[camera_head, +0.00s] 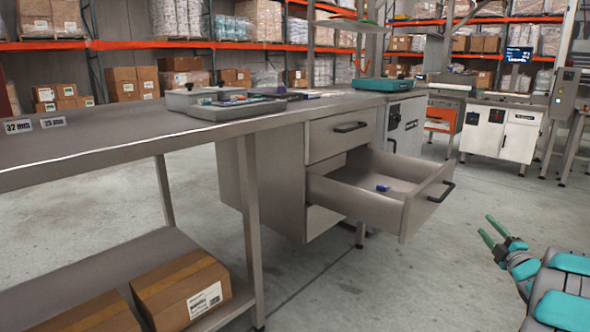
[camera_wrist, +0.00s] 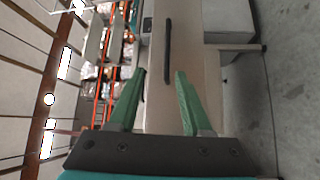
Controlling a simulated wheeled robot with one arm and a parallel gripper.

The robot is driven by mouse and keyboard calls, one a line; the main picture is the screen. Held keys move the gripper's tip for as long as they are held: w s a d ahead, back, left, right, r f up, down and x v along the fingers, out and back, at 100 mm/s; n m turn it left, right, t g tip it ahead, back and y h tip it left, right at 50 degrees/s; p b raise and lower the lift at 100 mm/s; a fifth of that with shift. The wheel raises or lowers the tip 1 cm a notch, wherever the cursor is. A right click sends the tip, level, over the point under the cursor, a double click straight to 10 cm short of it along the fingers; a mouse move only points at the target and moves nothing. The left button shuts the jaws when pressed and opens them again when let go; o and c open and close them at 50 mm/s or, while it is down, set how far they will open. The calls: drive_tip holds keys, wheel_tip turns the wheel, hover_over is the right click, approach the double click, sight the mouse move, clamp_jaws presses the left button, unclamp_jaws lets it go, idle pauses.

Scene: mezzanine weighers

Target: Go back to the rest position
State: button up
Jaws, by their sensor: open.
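My gripper (camera_head: 494,233) is at the lower right of the head view, with its green fingers apart and nothing between them. It is over the grey floor, to the right of the open drawer (camera_head: 418,215). The fingers (camera_wrist: 158,100) also show in the wrist view, spread and empty. Behind them in that view is a grey drawer front with a dark handle (camera_wrist: 168,50), apart from the fingers. A small blue object (camera_head: 383,188) lies inside the open drawer.
A long grey workbench (camera_head: 150,128) runs across the left, with trays and small items on top. Cardboard boxes (camera_head: 180,290) sit on its lower shelf. White cabinets (camera_head: 500,133) stand at the back right. The floor (camera_head: 395,285) between drawer and gripper is clear.

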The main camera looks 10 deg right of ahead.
drive_tip(key=w+a+r+m+g+h+p, duration=0.2)
drive_tip(key=w+a+r+m+g+h, duration=0.1)
drive_tip(key=a+r+m+g, duration=0.15)
drive_tip(key=s+a+f+m+g+p, duration=0.1)
drive_tip(key=s+a+m+g, duration=0.4)
drive_tip(key=a, duration=0.5)
drive_tip(key=s+a+f+m+g+p, duration=0.1)
drive_tip(key=s+a+m+g+p, duration=0.15)
drive_tip(key=s+a, duration=0.55)
drive_tip(key=s+a+f+m+g+y+p, duration=0.1)
drive_tip(key=s+a+g+y, duration=0.5)
drive_tip(key=s+a, duration=2.3)
drive_tip(key=s+f+m+g, duration=0.1)
drive_tip(key=g, duration=0.2)
drive_tip(key=shift+s+m+p, duration=0.2)
drive_tip(key=shift+m+p, duration=0.1)
drive_tip(key=shift+p, duration=0.1)
drive_tip(key=shift+w+r, duration=0.1)
